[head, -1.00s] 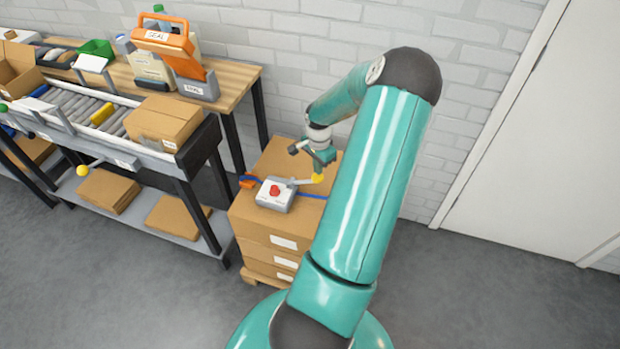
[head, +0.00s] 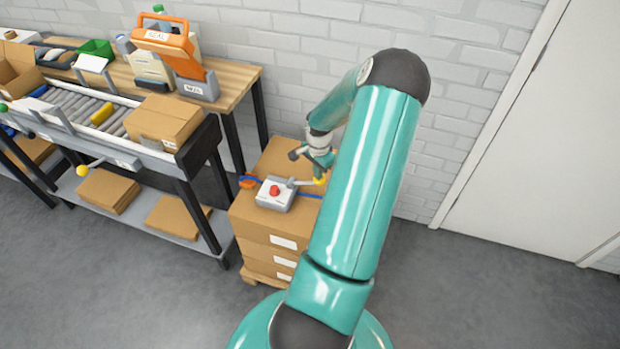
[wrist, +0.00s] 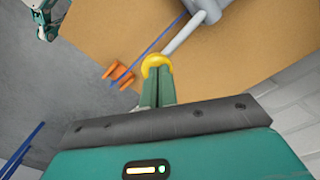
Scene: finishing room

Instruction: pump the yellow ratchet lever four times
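The ratchet lever is a grey bar ending in a yellow tip (head: 320,182). It comes out to the right of a light grey unit (head: 277,193) with a red button, on the top of a cardboard box stack. In the wrist view the yellow tip (wrist: 157,61) curves round the ends of my two green fingers. My gripper (wrist: 157,78) has its fingers close together, with their ends against the yellow tip. In the head view my gripper (head: 322,166) is over the lever's end, partly hidden by my arm.
A blue strap (head: 308,196) and an orange piece (head: 248,182) lie on the box stack (head: 262,230). A roller conveyor with a carton (head: 163,122) stands left, beside a wooden bench. A brick wall is behind. Floor to the right is clear.

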